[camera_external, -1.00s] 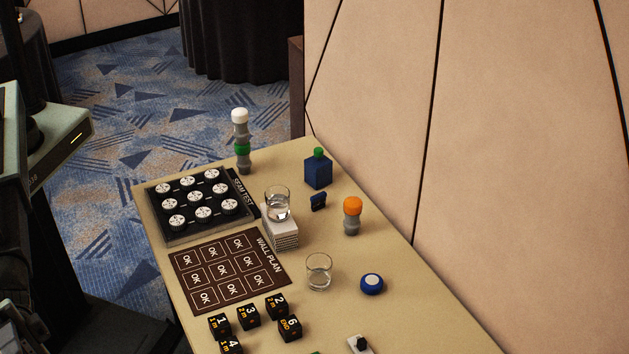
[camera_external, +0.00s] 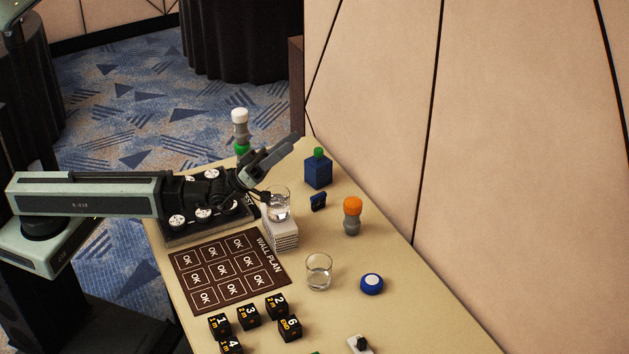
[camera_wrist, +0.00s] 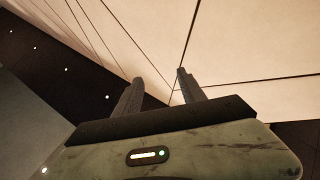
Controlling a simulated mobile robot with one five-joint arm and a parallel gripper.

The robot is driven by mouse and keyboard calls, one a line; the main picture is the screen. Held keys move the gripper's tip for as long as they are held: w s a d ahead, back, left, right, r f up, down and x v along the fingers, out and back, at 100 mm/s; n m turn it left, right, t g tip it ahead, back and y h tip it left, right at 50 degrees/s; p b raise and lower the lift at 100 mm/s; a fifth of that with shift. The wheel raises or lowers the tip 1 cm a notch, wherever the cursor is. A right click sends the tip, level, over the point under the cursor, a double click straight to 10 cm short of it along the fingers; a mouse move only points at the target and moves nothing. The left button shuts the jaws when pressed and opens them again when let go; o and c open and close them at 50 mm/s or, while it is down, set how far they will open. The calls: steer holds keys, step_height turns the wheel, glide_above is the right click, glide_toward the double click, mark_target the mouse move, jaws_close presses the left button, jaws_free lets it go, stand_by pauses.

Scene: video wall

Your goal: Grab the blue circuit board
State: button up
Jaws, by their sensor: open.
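The blue circuit board (camera_external: 318,201) is a small dark blue piece standing on the table, between the blue bottle with a green cap and the orange-topped bottle. My gripper (camera_external: 288,145) is above the far part of the table, up and to the left of the board, tilted upward and apart from it. In the wrist view my gripper's two fingers (camera_wrist: 157,86) are spread with nothing between them. The board does not show in the wrist view, which looks up at the wall and ceiling.
A glass of water (camera_external: 278,204) stands on a white stack (camera_external: 284,238) left of the board. The blue bottle (camera_external: 318,172) and orange-topped bottle (camera_external: 352,218) flank it. An empty glass (camera_external: 319,272) and round blue puck (camera_external: 371,284) are nearer. The wall (camera_external: 385,120) borders the table's right.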

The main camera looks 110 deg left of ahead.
steer(key=s+a+f+n+g+y+b, duration=0.1)
steer(key=s+a+f+g+y+b, duration=0.2)
steer(key=a+f, duration=0.5)
steer(key=s+a+f+n+g+y+b, duration=0.1)
steer(key=s+a+f+y+b, duration=0.4)
steer(key=a, duration=0.8)
steer(key=n+g+h+p, duration=0.3)
steer(key=g+h+p, duration=0.45)
steer(key=g, duration=0.35)
glide_toward(314, 196)
steer(key=shift+w+a+f+b, duration=0.15)
steer(key=shift+w+a+b, duration=0.3)
steer(key=shift+w+b, duration=0.1)
steer(key=b+x, duration=0.3)
steer(key=x, duration=0.5)
steer(key=shift+f+b, duration=0.2)
steer(key=shift+b, duration=0.2)
steer(key=shift+s+d+r, duration=0.1)
steer(key=shift+r, duration=0.05)
jaws_close()
